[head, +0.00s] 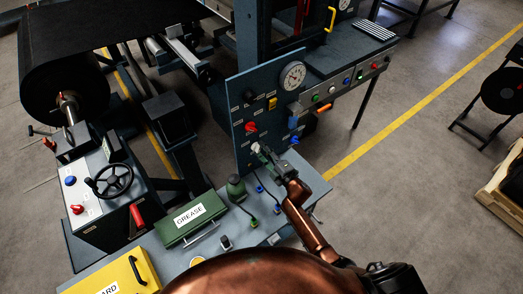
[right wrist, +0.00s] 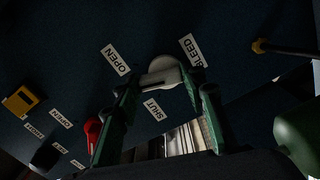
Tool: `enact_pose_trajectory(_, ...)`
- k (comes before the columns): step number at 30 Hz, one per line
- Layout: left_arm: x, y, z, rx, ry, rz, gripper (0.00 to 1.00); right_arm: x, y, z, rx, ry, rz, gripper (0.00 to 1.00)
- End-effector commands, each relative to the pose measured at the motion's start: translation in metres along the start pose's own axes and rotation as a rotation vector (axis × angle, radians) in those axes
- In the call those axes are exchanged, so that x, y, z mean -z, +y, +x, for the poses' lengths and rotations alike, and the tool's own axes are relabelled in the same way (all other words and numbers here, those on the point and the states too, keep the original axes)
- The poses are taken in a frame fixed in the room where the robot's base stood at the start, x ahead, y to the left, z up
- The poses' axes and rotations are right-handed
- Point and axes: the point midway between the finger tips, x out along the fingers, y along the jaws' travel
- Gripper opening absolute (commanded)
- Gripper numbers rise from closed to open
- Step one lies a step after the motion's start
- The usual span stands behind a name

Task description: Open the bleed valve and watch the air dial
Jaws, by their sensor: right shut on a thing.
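The bleed valve's pale grey knob (right wrist: 163,72) sits on the dark blue panel (head: 240,97), among labels reading OPEN, SHUT and BLEED in the right wrist view. In the head view the knob (head: 256,147) shows at the tip of my right gripper (head: 266,154). The green fingers of my right gripper (right wrist: 167,92) are shut on the knob, one on each side. I cannot tell its exact setting. The round white air dial (head: 292,75) is higher on the panel, unobstructed, but its needle is too small to read. My left gripper is not in view.
A red knob (head: 251,127) is just above the valve, and a yellow switch (head: 272,104) sits higher. A blue fitting (head: 294,140) is to the right.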

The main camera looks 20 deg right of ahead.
Motion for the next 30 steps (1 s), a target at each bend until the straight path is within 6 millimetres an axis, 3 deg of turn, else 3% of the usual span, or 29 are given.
enact_pose_trajectory(15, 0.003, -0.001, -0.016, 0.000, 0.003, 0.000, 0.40, -0.002, -0.001, 0.000, 0.001, 0.000, 0.389, 0.14)
enact_pose_trajectory(30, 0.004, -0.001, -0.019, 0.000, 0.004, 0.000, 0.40, -0.004, -0.003, 0.000, 0.000, -0.001, 0.497, 0.14)
